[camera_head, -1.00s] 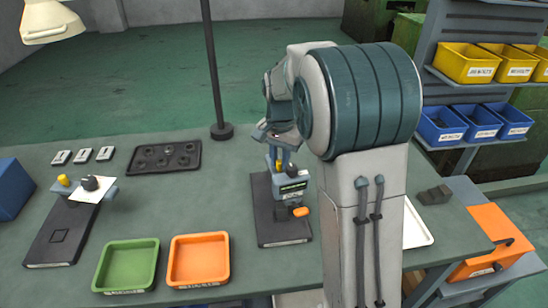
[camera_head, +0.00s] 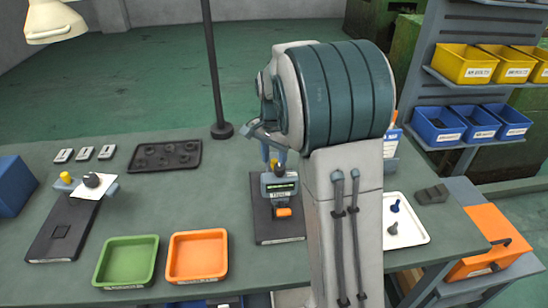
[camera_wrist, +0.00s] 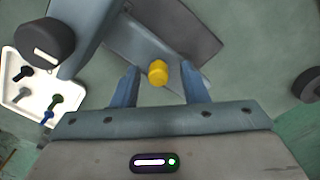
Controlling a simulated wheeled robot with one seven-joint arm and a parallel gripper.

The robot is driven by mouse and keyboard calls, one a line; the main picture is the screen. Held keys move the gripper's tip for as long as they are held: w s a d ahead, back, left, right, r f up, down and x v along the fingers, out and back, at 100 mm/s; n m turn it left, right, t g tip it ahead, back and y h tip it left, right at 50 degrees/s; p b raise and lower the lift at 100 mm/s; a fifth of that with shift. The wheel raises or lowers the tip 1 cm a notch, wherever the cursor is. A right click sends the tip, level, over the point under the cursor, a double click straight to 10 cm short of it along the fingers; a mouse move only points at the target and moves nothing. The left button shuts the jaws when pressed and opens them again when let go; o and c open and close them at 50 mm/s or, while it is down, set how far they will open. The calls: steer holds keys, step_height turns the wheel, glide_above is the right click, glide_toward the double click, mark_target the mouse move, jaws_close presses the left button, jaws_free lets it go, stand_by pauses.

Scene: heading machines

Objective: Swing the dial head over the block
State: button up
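The middle stand has a dark base plate (camera_head: 263,227). Its blue-grey dial head (camera_head: 279,188) has a dark display with a green line, and an orange part (camera_head: 284,212) sits below it. The head faces the front, above the plate. I cannot clearly make out a block under it. My gripper (camera_head: 272,155) is behind the head, pointing down. In the wrist view, my gripper's fingers (camera_wrist: 160,88) are apart on either side of a yellow knob (camera_wrist: 157,72), with gaps visible. The knob also shows between them in the head view (camera_head: 273,164).
A second stand (camera_head: 62,228) with a yellow knob and white card is at left. Green (camera_head: 125,281) and orange (camera_head: 197,278) trays lie in front. A white tray with bolts (camera_head: 417,235) is at right. The lamp post (camera_head: 221,129) rises behind. Bare tabletop lies left of the middle stand.

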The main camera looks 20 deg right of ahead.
mark_target(274, 161)
step_height(274, 161, up, 14)
stand_by(0.7)
steer(key=shift+f, duration=0.1)
steer(key=s+a+f+n+t, duration=0.1)
steer(key=s+f+n, duration=0.4)
steer(key=s, duration=0.7)
steer(key=s+a+f+n+t, duration=0.2)
steer(key=s+f+n, duration=0.3)
steer(key=s, duration=0.7)
steer(key=shift+f+n, duration=0.15)
steer(key=shift+n, duration=0.35)
steer(key=shift+a, duration=0.1)
